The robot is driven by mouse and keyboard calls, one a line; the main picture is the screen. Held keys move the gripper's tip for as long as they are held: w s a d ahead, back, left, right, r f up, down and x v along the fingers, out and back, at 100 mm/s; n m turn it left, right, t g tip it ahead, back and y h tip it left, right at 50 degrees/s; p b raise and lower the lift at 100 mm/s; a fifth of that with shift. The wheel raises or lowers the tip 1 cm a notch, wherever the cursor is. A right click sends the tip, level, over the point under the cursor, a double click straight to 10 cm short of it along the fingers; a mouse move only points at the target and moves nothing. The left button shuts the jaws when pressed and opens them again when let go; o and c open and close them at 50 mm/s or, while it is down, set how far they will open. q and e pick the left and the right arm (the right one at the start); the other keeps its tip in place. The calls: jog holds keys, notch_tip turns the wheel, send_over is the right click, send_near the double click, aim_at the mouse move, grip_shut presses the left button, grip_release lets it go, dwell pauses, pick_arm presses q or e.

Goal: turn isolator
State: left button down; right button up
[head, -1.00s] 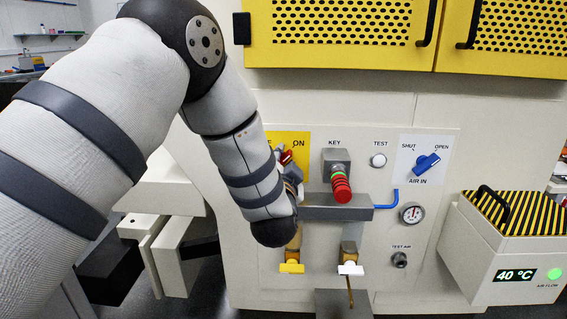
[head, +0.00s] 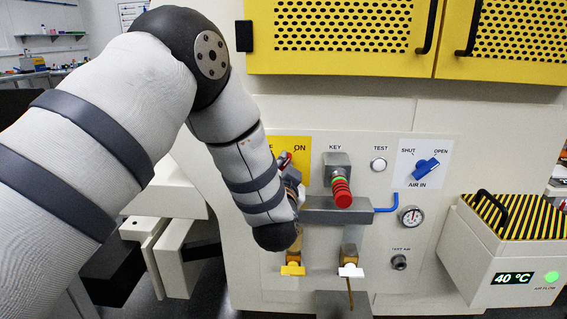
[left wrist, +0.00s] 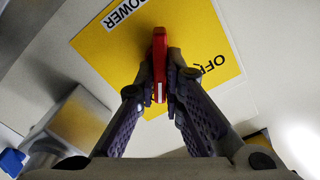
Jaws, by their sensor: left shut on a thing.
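The isolator has a red handle (left wrist: 159,58) with a white mark, on a yellow plate (left wrist: 205,45) lettered POWER and OFF in the left wrist view. My left gripper (left wrist: 160,82) is shut on the handle, with one finger on each side. In the wrist view the plate appears tilted relative to the fingers. In the head view a bit of the red handle (head: 284,159) shows beside the yellow plate (head: 296,146), where ON is legible. My forearm and wrist hide most of the plate there. My right gripper is not in view.
Right of the isolator are a key switch with a red barrel (head: 342,191), a grey ledge (head: 335,211) and a blue air knob (head: 425,168). Two small valves (head: 293,269) (head: 350,270) sit below. A striped-lid box (head: 505,255) stands at the right.

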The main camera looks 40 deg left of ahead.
pick_arm(q)
jog(key=shift+s+a+n+p, duration=0.15)
jog(key=shift+n+p, duration=0.7)
jog(key=shift+n, duration=1.8)
jog(key=shift+a+n+p, duration=0.15)
jog(key=shift+n+p, duration=0.7)
jog(key=shift+n, duration=1.75)
jog(key=shift+s+a+n+p, duration=0.15)
jog(key=shift+n+p, duration=0.7)
jog(key=shift+n, duration=1.8)
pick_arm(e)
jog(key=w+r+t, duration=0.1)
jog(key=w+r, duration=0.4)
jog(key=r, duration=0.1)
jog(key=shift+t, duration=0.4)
pick_arm(q)
jog(key=c, duration=1.7)
grip_release()
jog(key=v, duration=1.2)
